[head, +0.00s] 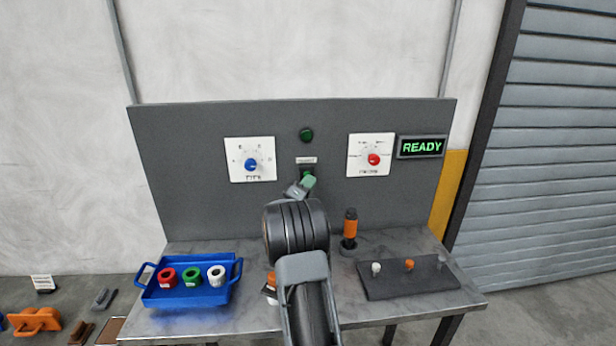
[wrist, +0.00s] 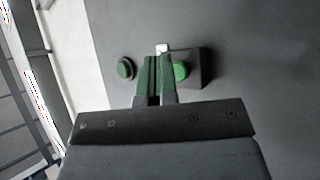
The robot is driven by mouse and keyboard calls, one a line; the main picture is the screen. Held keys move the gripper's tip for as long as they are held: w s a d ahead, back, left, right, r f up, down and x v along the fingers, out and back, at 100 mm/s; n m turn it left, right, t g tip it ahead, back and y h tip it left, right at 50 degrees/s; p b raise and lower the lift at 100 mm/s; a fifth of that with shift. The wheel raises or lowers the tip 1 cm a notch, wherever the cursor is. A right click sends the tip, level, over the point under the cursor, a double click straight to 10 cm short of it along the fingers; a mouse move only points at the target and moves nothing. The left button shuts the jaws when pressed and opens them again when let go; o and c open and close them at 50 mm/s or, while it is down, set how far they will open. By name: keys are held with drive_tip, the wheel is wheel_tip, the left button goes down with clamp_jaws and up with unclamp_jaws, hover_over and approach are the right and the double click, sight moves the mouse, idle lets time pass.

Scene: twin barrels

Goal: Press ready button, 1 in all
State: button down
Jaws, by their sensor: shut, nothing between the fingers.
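The green button (head: 308,173) sits in a dark box on the grey upright panel, under a small white label. In the wrist view the bright green button (wrist: 182,71) shows just right of my fingertips, in its dark housing (wrist: 202,67). My gripper (head: 307,183) is in front of the panel at the button, partly covering it. Its green-padded fingers also show in the wrist view (wrist: 156,75), shut with nothing between them. I cannot tell whether the fingertips touch the button. The sign (head: 422,147) at the panel's right reads READY in lit green.
A dark green round lamp (head: 306,134) is above the button. Dials with a blue knob (head: 250,164) and a red knob (head: 374,160) flank it. The table holds a blue tray (head: 190,299) with three rings, an orange-and-black cylinder (head: 350,226) and a dark peg plate (head: 405,285).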

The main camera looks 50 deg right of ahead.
drive_tip(key=shift+w+d, duration=0.2)
drive_tip(key=shift+w, duration=0.05)
drive_tip(key=shift+w+d, duration=0.3)
drive_tip(key=shift+w, duration=0.1)
idle(0.8)
idle(0.5)
drive_tip(key=shift+s+a+b, duration=0.4)
drive_tip(key=shift+s+a, duration=0.2)
drive_tip(key=shift+s, duration=0.1)
drive_tip(key=shift+s+a+b, duration=0.45)
drive_tip(key=shift+s+a, duration=1.15)
drive_tip(key=shift+s, duration=0.3)
drive_tip(key=shift+w, duration=0.1)
